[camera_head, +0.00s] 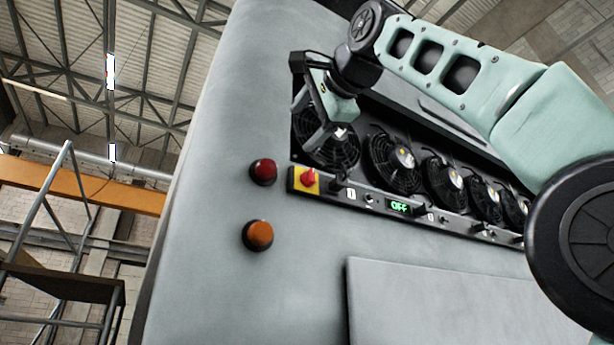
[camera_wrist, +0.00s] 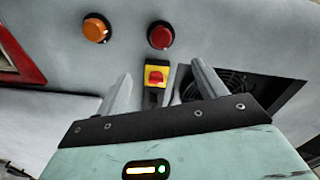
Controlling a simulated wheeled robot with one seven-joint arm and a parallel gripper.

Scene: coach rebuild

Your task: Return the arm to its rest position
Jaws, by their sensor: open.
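My gripper (camera_head: 329,149) is open and empty in front of the fan panel, near its left end. My arm reaches in from the right of the head view. In the wrist view, the two fingers of my gripper (camera_wrist: 161,72) stand apart, with a red rotary switch (camera_wrist: 156,77) on a yellow plate showing between them. The same red switch (camera_head: 309,177) shows in the head view, just below and left of the fingers. I cannot tell whether the fingers touch anything.
A red lamp (camera_head: 263,171) and an orange lamp (camera_head: 258,235) stick out left of the switch. Several black fans (camera_head: 393,163) sit in a recess above a control strip with a green display (camera_head: 398,206) reading OFF. A metal scaffold (camera_head: 70,290) stands at far left.

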